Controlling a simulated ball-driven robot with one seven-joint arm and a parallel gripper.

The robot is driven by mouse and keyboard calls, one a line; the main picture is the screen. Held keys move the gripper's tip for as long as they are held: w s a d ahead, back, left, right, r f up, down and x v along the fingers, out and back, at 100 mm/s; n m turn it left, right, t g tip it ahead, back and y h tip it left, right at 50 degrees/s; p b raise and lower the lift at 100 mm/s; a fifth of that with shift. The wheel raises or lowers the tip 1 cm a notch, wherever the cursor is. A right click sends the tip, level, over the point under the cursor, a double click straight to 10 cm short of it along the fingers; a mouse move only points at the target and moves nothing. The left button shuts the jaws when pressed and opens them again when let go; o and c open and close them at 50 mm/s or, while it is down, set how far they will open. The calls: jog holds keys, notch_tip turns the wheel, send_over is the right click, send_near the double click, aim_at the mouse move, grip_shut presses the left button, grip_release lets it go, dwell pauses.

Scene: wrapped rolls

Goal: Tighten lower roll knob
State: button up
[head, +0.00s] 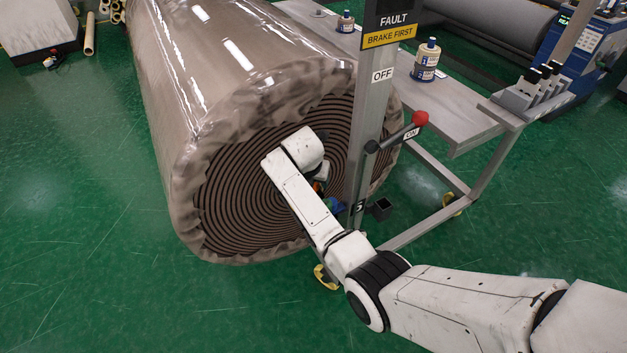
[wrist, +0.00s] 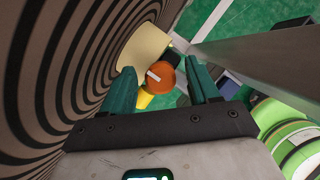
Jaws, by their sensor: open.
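An orange round knob (wrist: 161,76) with a white mark shows in the wrist view, in front of a cream cylinder (wrist: 142,48) by the roll's spiral end. A yellow part (wrist: 146,98) sits just below the knob. My gripper (wrist: 160,72) is open, with one teal finger to each side of the knob in the picture. I cannot tell whether either finger touches it. In the head view the large wrapped roll (head: 236,195) lies with its spiral end facing me. My arm hides most of the gripper and knob there; a small orange patch (head: 317,186) shows beside the wrist.
A grey post (head: 366,125) stands right of my wrist, with a "BRAKE FIRST" sign (head: 388,37) and a red-tipped lever (head: 419,118) near "ON". A grey table (head: 450,100) is behind it. A green rounded object (wrist: 297,142) is at the wrist view's right.

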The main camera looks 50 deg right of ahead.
jog(key=shift+d+f, duration=0.15)
jog(key=shift+f, duration=0.15)
jog(key=c, duration=1)
jog(key=shift+c, duration=0.2)
jog(key=shift+m, duration=0.3)
jog(key=m+g, duration=0.1)
jog(key=m, duration=0.2)
jog(key=shift+w+m+g+h, duration=0.1)
jog(key=shift+m+g+h, duration=0.2)
jog(key=shift+h, duration=0.1)
jog(key=m+g+b, duration=0.1)
jog(key=m, duration=0.3)
jog(key=shift+m+g, duration=0.4)
jog(key=shift+m+b, duration=0.3)
